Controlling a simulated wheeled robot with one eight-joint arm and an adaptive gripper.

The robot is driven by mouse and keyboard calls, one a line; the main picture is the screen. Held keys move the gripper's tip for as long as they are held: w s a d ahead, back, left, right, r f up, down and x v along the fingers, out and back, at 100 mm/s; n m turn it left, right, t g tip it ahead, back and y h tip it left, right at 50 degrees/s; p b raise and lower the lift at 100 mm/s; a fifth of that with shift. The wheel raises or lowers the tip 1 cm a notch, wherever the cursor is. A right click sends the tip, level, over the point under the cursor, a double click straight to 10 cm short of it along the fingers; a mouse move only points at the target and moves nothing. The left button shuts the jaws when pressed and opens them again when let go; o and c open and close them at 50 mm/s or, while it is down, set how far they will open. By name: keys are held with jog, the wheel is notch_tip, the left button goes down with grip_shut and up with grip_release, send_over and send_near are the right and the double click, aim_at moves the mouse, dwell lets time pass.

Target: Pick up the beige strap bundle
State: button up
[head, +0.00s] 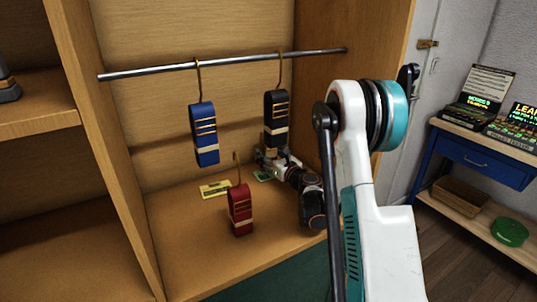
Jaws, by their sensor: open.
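I cannot make out a separate beige strap bundle. A blue strap bundle (205,136) and a black strap bundle (275,106) hang by hooks from a metal rod (225,65), each with a beige band. A red strap bundle (240,212), also with a beige band, stands on the cabinet floor with its hook upward. My gripper (267,161) is open, low inside the cabinet, just below the black bundle. It appears empty. Its fingertips are small and partly hidden, and I cannot tell whether they touch the black bundle.
A yellow card (215,188) lies on the cabinet floor (185,240), and a green piece (264,175) lies by the gripper. Wooden side panels bound the compartment. A blue workbench (470,163) with displays stands at right, with a basket (461,194) and green disc (510,232) below.

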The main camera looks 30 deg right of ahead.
jog(key=shift+w, duration=0.1)
jog(key=shift+c, duration=0.6)
jog(key=c, duration=1.2)
jog(key=shift+o, duration=0.2)
jog(key=shift+r, duration=0.15)
jog(key=shift+r, duration=0.25)
jog(key=s+r, duration=0.2)
jog(key=s, duration=1.6)
jog(key=shift+d+r, duration=0.4)
